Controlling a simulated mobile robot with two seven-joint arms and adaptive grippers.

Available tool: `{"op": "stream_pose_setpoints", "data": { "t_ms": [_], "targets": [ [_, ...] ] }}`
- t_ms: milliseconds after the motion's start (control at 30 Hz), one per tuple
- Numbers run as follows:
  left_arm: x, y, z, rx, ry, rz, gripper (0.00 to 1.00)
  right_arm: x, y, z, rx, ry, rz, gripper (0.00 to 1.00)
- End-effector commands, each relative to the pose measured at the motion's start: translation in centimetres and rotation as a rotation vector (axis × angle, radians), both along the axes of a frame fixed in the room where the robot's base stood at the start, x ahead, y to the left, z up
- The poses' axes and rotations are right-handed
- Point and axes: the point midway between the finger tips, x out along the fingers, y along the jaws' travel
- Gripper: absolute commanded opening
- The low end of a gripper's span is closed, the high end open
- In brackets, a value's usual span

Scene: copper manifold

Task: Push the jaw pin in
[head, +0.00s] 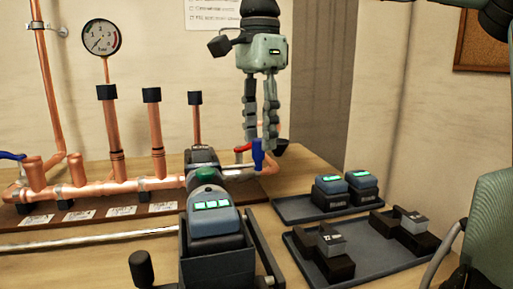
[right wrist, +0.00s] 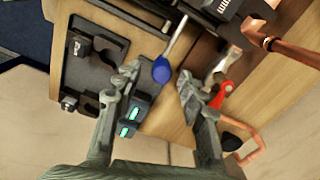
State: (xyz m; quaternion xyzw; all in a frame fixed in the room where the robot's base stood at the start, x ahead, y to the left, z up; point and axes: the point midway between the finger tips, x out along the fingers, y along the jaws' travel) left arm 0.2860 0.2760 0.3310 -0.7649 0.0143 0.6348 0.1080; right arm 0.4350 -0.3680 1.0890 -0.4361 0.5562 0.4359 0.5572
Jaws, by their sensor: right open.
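A silver rod with a blue knob, which looks like the jaw pin (head: 258,152), sticks out to the right from the green and grey press tool (head: 208,215). The tool sits in a dark holder at the front of the bench. My right gripper (head: 260,137) hangs from above, fingers pointing down, just over the blue knob. In the right wrist view, the right gripper (right wrist: 159,80) is open, and the blue knob (right wrist: 162,70) shows between its fingertips. I cannot tell whether they touch. Where the rod enters the tool is unclear. My left gripper is not in view.
A red-handled valve (head: 243,148) on the copper manifold (head: 100,188) is close to the right gripper. A pressure gauge (head: 101,37) stands behind.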

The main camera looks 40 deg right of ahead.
Motion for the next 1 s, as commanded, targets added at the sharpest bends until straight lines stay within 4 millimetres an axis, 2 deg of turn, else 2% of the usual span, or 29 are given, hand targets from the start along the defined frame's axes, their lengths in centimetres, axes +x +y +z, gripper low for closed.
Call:
{"op": "stream_pose_setpoints", "data": {
  "t_ms": [33, 200, 567, 900, 1000],
  "targets": [
    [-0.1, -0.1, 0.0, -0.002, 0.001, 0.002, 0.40, -0.1, 0.0, -1.0, 0.002, 0.003, 0.002, 0.41],
    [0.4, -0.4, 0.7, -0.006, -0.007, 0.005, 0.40, 0.0, 0.0, -2.9, 0.000, 0.001, -0.001, 0.41],
    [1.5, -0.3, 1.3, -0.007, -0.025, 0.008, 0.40, 0.0, 0.0, -3.6, 0.000, 0.000, -0.001, 0.41],
    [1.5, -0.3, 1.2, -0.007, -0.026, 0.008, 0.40, 0.0, 0.0, -3.5, 0.000, 0.000, -0.001, 0.00],
    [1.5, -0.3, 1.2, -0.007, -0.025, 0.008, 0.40, 0.0, 0.0, -3.5, -0.001, 0.000, -0.001, 0.00]
  ]
}}
